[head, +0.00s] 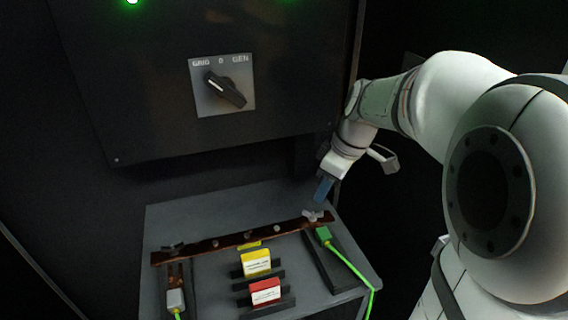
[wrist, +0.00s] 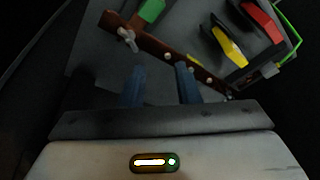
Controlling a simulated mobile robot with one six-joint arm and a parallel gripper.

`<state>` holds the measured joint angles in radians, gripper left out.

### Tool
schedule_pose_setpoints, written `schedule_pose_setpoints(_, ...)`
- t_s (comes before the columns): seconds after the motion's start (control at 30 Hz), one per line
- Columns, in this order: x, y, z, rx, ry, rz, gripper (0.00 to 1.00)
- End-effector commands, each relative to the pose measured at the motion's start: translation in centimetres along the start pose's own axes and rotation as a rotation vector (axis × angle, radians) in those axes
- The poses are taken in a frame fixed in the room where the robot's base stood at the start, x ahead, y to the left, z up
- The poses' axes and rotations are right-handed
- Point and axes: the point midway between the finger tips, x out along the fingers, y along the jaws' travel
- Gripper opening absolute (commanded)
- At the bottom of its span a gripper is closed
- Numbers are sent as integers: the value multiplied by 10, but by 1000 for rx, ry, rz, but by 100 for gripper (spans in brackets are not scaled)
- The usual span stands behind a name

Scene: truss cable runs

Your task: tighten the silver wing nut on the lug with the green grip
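The silver wing nut (head: 313,215) sits on the right end of a copper-brown bar (head: 215,245), above the lug with the green grip (head: 323,234). In the wrist view the wing nut (wrist: 127,38) is at upper left, beside the green grip (wrist: 151,10). My gripper (head: 323,190) is just above and behind the wing nut in the head view, apart from it. In the wrist view my gripper (wrist: 158,70) has its two blue fingers spread, with nothing between them. The wing nut lies beyond the left fingertip.
A darker wing nut (head: 172,247) is on the bar's left end, near a lug with a grey grip (head: 176,301). A yellow block (head: 256,263) and a red block (head: 265,291) stand in front of the bar. A panel with a rotary switch (head: 224,88) rises behind the grey bench (head: 215,210).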

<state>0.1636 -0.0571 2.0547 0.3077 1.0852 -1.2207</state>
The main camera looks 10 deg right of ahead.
Motion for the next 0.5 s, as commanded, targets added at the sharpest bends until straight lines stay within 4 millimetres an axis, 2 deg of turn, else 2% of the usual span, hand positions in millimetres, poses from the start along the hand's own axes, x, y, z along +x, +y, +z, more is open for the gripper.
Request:
schedule_pose_setpoints(0.03,24,15,0,-65,14,-20,29)
schedule_pose_setpoints(0.13,41,35,-5,-196,48,-48,29)
schedule_pose_setpoints(0.3,58,56,-10,-341,90,-69,29)
schedule_pose_setpoints(0.5,71,60,-14,-390,104,-77,29)
